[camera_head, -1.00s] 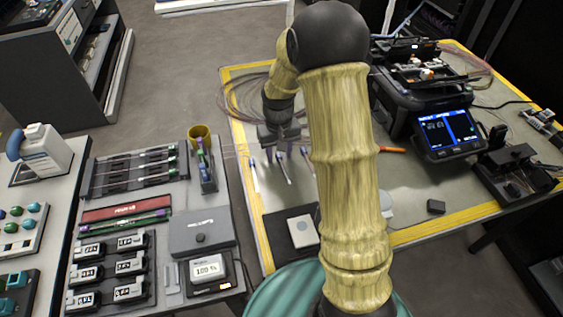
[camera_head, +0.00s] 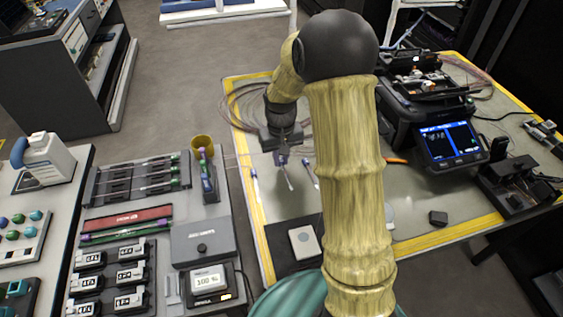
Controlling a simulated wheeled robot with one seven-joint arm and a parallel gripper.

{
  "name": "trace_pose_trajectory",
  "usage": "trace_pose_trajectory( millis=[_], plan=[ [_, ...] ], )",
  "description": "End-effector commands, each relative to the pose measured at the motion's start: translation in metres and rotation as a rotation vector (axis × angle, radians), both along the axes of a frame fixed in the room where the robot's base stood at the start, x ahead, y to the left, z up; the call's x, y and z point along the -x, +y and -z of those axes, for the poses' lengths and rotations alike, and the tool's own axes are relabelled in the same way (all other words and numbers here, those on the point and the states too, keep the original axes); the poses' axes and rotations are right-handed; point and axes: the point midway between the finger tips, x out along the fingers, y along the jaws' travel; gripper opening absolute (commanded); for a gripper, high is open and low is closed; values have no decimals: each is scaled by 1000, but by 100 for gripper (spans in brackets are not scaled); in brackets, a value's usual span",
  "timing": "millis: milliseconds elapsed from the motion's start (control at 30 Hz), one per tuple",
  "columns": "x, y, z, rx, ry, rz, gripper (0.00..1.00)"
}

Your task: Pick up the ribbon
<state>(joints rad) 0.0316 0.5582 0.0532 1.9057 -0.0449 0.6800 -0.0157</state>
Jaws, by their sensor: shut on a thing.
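My gripper (camera_head: 282,160) is over the left part of the workbench mat, low and near several blue-and-white slim tools. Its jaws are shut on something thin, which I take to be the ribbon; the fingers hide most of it. Faint thin strands (camera_head: 238,157) run left from near the gripper, past the bench's left edge. Loops of brownish fibre (camera_head: 243,103) lie on the bench at the back left. My arm covers the middle of the bench.
A black splicer with a lit blue screen (camera_head: 449,140) stands at the right. A white-topped pad (camera_head: 303,240) lies at the bench front.

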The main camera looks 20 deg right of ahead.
Motion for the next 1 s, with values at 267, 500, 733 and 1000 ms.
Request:
trace_pose_trajectory(
  millis=[267,500,733,1000],
  plan=[
    [-1,0,-58,0,-5,0,1],
    [-1,0,-77,0,-1,0,1],
    [-1,0,-76,0,-1,0,1],
    [-1,0,-76,0,-1,0,1]
  ],
)
